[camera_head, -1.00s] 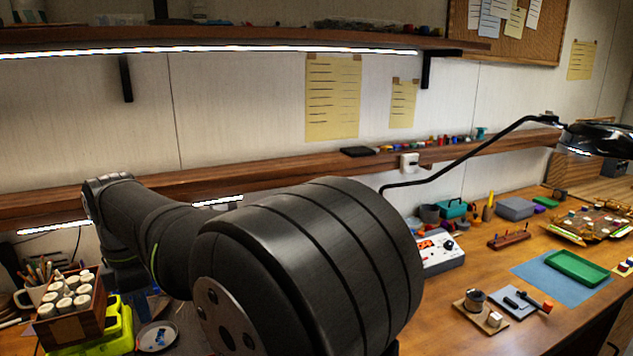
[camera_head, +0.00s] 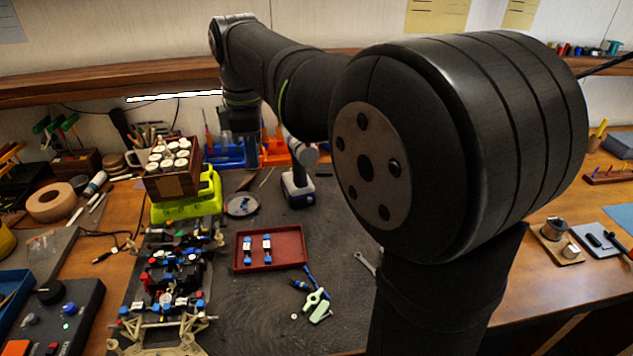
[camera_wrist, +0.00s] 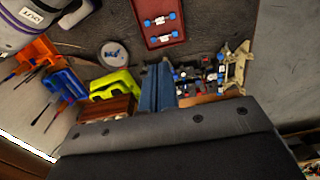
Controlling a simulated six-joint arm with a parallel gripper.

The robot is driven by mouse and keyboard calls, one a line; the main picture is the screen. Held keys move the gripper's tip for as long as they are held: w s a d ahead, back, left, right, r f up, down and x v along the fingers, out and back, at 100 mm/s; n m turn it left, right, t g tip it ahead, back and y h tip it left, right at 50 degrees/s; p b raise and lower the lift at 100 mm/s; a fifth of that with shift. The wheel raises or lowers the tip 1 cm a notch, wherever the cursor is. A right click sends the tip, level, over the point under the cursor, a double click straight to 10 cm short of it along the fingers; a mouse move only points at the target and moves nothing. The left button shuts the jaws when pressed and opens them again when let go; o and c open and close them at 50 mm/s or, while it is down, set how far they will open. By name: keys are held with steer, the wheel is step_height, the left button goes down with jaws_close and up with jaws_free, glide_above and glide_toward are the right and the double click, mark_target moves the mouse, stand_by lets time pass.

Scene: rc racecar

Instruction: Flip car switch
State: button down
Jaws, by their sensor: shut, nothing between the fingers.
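The RC car chassis (camera_head: 170,280) lies on the dark mat at lower left in the head view, with its pale frame end toward the front. It also shows in the wrist view (camera_wrist: 212,72), right of my fingers and partly hidden behind them. I cannot make out its switch. My gripper (camera_wrist: 158,74) is shut and empty, its blue-grey fingers together in the middle of the wrist view. In that view the fingertips lie between the car and a yellow-green case. I cannot tell their height above the mat. In the head view the fingers are not discernible.
A red tray (camera_head: 271,248) with blue-ended parts lies right of the car. A wooden box of white bottles (camera_head: 172,170) stands on the yellow-green case (camera_head: 187,203) behind the car. A drill (camera_head: 297,188) stands farther back. A control box (camera_head: 55,318) is at front left.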

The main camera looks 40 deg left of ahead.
steer(key=n, duration=1.8)
glide_above(199, 294)
step_height(199, 294, down, 10)
steer(key=shift+s+a, duration=0.1)
step_height(199, 294, down, 14)
steer(key=shift+f, duration=0.1)
